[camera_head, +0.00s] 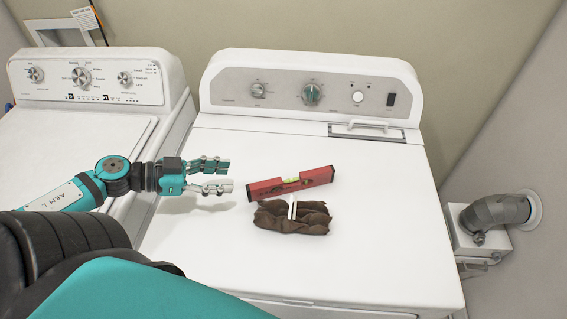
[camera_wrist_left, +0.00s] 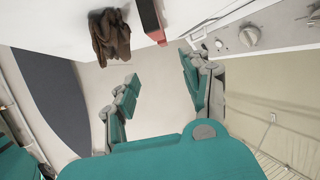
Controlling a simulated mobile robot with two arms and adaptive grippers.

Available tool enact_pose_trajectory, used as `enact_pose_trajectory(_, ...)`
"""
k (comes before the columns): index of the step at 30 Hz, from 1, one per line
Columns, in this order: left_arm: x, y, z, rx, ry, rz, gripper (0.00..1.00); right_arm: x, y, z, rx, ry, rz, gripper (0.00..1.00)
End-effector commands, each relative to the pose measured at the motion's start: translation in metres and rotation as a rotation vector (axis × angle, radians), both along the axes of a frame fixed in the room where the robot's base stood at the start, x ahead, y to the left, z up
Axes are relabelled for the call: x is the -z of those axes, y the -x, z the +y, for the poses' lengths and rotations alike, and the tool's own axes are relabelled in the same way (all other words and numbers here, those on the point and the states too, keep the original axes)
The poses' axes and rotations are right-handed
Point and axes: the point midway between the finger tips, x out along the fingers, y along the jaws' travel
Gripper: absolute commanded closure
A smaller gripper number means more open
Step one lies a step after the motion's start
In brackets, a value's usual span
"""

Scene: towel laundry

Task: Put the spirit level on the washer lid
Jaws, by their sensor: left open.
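A red spirit level (camera_head: 268,188) with a yellow-green vial lies on top of the right-hand machine (camera_head: 380,240), slightly angled, at the back edge of a dark brown folded cloth (camera_head: 290,222). I cannot tell whether the level touches the cloth. My left gripper (camera_head: 230,175) is open and empty, just left of the level's left end and apart from it. In the left wrist view, the level (camera_wrist_left: 150,20) and cloth (camera_wrist_left: 108,35) show at the top, beyond the open fingers (camera_wrist_left: 158,68). The left-hand machine (camera_head: 60,140) has a lid outline on its top. My right gripper is not in view.
The right-hand machine has a control panel (camera_head: 310,93) and a small hatch with a handle (camera_head: 367,130) at its back. A narrow gap separates the two machines. A vent pipe (camera_head: 495,212) is on the right wall. The right machine's top is mostly clear.

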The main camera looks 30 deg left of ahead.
Motion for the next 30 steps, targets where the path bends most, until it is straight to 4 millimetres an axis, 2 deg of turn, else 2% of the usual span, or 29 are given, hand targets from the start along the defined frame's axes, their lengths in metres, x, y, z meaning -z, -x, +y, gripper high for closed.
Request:
enact_pose_trajectory(1, -0.002, 0.002, 0.003, -0.007, -0.003, 0.004, 0.52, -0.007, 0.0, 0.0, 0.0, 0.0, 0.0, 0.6)
enact_pose_trajectory(5, 0.005, -0.007, -0.002, -0.011, -0.004, -0.005, 0.52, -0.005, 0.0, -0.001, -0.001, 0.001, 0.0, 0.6)
enact_pose_trajectory(18, 0.032, -0.068, -0.056, -0.012, -0.004, -0.008, 0.52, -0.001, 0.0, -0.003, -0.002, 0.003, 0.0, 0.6)
enact_pose_trajectory(30, 0.043, -0.088, -0.076, -0.014, -0.002, -0.004, 0.52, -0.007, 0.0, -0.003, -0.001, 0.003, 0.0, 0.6)
